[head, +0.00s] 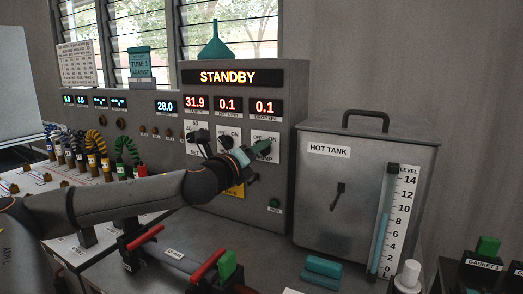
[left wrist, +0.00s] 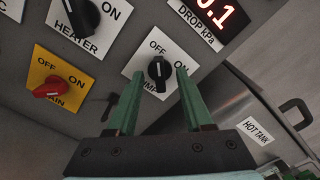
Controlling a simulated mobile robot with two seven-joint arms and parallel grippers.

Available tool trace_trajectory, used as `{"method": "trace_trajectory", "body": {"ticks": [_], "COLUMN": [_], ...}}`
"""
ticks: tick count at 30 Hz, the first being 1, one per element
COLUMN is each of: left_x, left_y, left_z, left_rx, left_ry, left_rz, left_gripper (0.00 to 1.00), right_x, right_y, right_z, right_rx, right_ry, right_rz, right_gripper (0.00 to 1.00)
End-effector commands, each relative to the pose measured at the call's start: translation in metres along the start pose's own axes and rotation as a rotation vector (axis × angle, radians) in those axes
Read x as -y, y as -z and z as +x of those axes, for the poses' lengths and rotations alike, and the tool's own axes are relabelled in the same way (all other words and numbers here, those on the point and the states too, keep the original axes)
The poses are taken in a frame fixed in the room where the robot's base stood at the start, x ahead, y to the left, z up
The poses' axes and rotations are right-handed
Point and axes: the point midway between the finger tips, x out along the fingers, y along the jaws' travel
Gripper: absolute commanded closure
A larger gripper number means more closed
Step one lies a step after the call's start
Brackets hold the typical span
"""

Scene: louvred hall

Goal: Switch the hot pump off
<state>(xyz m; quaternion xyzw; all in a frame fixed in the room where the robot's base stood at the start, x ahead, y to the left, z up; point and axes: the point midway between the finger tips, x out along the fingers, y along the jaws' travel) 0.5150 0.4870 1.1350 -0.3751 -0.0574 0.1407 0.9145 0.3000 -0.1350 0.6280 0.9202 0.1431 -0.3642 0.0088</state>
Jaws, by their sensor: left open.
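A black knob (left wrist: 159,72) sits on a white plate marked OFF and ON, under the DROP kPa display, in the left wrist view. The lower lettering of its plate is partly covered by a finger, so I cannot read its full name. The knob stands roughly upright in the picture; I cannot tell for sure which setting it marks. My left gripper (left wrist: 157,85) is open, its green fingers either side of the knob with no clear contact. In the head view my left gripper (head: 256,150) is at the right-hand switch plate (head: 272,141). My right gripper is out of view.
The black HEATER knob (left wrist: 82,17) and a red knob on a yellow plate (left wrist: 53,88) lie left of the gripper. The hot tank (head: 362,190) stands right of the panel. A red-handled fixture (head: 170,256) lies on the bench below my arm.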

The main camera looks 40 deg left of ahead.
Motion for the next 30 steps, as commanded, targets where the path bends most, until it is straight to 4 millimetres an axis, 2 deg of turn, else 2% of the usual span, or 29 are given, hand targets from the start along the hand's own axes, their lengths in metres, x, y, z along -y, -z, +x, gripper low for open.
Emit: {"method": "trace_trajectory", "body": {"ticks": [6,15,19,30], "left_x": [-0.003,-0.002,-0.001,0.000], "left_y": [0.002,0.001,0.001,0.000], "left_z": [-0.026,-0.060,-0.066,-0.066], "left_rx": [0.004,0.002,0.000,0.000], "left_ry": [0.000,0.001,-0.001,-0.001], "left_rz": [0.007,0.005,0.002,0.001], "left_gripper": [0.49,0.49,0.49,0.49], "right_x": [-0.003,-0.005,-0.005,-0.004], "right_y": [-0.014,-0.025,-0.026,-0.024], "right_z": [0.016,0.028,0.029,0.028], "right_rx": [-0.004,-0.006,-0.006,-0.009], "right_ry": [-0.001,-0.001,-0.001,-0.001], "right_rz": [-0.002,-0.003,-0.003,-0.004], "right_gripper": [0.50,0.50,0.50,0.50]}}
